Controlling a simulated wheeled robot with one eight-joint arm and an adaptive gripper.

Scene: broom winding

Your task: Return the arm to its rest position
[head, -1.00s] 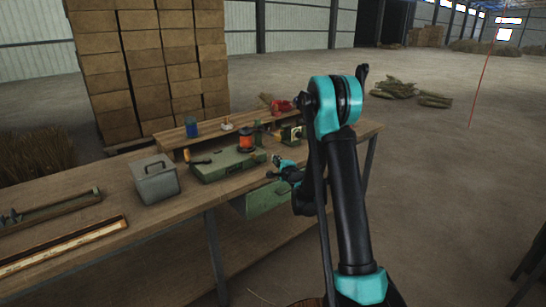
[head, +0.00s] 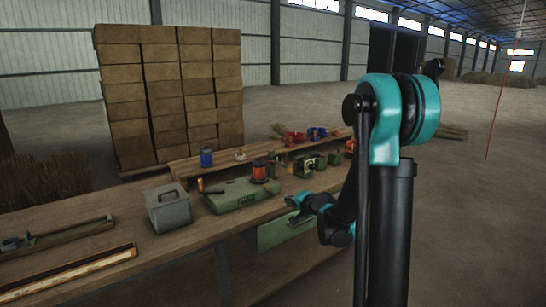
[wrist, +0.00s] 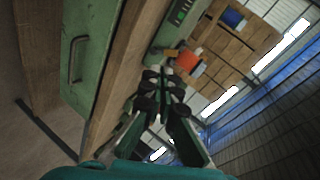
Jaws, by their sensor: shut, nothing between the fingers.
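My arm rises in the right half of the head view, with its teal and black elbow high and the forearm hanging down toward the bench. My gripper (head: 296,207) is at the front edge of the workbench (head: 190,248), just above the green drawer front (head: 285,231). In the wrist view my gripper (wrist: 163,76) has its dark fingers together with nothing between them. The green drawer with its metal handle (wrist: 75,60) lies to its left there.
On the bench are a green case (head: 228,198), an orange spool (head: 259,172), a grey metal box (head: 168,208) and a blue spool (head: 206,158). Open floor lies to the right (head: 480,200).

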